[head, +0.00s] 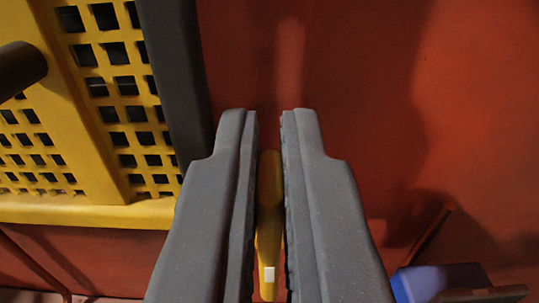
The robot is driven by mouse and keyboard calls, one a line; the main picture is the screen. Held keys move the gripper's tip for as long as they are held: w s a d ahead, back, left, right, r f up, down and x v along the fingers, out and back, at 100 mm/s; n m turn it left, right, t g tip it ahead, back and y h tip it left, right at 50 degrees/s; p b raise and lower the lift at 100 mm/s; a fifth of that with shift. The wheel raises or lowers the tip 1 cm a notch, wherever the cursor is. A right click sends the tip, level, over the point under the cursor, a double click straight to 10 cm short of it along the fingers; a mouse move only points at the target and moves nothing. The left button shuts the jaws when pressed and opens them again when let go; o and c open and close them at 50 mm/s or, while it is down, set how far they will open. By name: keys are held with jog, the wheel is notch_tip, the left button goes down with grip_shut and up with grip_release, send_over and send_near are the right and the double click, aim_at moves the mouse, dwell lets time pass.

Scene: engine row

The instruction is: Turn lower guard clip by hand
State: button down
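A narrow yellow clip (269,215) with a small white mark near its lower end lies upright in the picture, against a red surface. My gripper (270,118) is in front of it, with one grey finger on each side. The gap between the fingers is narrow and the clip's upper part fills it, so the fingers look shut on the clip. The fingers hide the clip's sides, and I cannot see the contact faces clearly.
A yellow guard (110,100) with square holes and a dark edge stands at the left. A dark rounded bar (18,70) juts in at the far left. A blue object (440,282) is at the lower right. The red panel (350,60) behind is mostly bare.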

dwell(0.3)
jog(key=shift+m+b, duration=0.35)
jog(key=shift+m, duration=0.05)
jog(key=shift+d+f+m, duration=0.1)
jog(key=shift+m, duration=0.2)
jog(key=d+f+m+b, duration=0.1)
jog(key=m+b, duration=0.4)
jog(key=f+m+b, duration=0.1)
jog(key=m+b, duration=0.4)
jog(key=m, duration=0.1)
jog(key=d+f+m+b, duration=0.1)
jog(key=m+b, duration=0.4)
jog(key=shift+d+b, duration=0.35)
jog(key=shift+m, duration=0.4)
